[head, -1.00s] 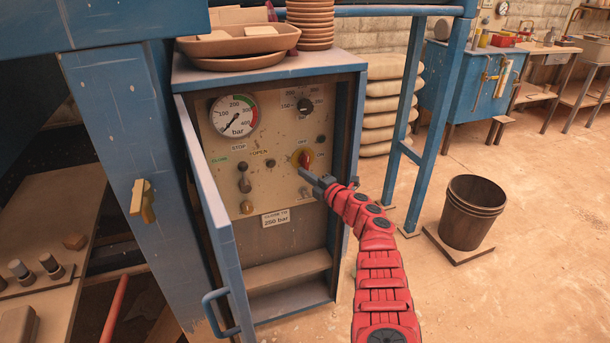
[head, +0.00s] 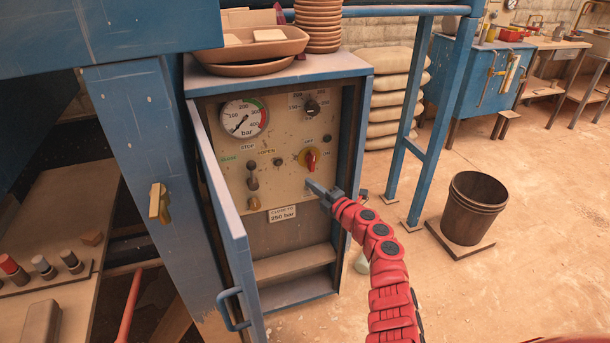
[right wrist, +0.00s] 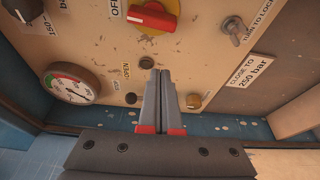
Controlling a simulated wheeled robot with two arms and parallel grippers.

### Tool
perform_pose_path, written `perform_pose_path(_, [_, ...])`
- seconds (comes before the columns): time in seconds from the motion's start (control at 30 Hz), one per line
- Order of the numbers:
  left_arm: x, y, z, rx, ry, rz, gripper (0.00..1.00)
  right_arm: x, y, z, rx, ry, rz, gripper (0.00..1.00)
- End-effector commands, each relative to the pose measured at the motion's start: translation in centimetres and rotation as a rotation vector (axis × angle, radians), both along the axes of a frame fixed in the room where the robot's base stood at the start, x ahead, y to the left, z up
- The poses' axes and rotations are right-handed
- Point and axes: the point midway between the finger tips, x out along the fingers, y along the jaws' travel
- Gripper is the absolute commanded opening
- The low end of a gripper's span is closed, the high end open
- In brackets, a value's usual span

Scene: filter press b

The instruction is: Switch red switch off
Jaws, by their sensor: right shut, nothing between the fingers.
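The red switch (head: 311,160) is a red knob on a yellow round plate, on the right part of the beige control panel (head: 235,180). The knob stands about upright in the head view, with the OFF label above it. In the right wrist view the red switch (right wrist: 152,17) has a white mark at its left end, facing the OFF label (right wrist: 115,9). My right gripper (head: 310,184) is in front of the panel, just below the switch and apart from it. Its fingers (right wrist: 163,76) are shut together and empty. My left gripper is out of view.
A blue cabinet door (head: 222,215) stands open left of the panel. A pressure gauge (head: 243,118), a black dial (head: 312,107) and smaller knobs share the panel. Clay dishes (head: 250,45) are on top.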

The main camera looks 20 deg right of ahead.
Motion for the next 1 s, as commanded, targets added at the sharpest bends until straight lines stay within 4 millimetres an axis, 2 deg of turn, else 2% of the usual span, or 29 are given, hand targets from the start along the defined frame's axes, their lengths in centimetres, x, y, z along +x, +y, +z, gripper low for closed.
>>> perform_pose_path(0.1, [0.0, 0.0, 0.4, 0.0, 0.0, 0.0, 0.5, -1.6, -0.5, -0.1, -0.005, 0.002, 0.003, 0.0])
perform_pose_path(0.3, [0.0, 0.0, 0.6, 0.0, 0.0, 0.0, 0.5, -3.1, -1.2, -0.2, -0.003, 0.002, 0.001, 0.0])
perform_pose_path(0.83, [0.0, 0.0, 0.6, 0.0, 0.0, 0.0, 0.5, -3.4, -1.2, -0.1, 0.0, 0.0, 0.002, 0.0])
perform_pose_path(0.93, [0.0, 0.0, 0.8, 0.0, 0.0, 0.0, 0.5, -3.7, -0.5, -0.2, 0.014, 0.001, 0.021, 0.0])
perform_pose_path(1.0, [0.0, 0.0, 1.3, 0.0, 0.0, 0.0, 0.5, -4.5, 1.5, -0.3, 0.052, 0.004, 0.071, 0.0])
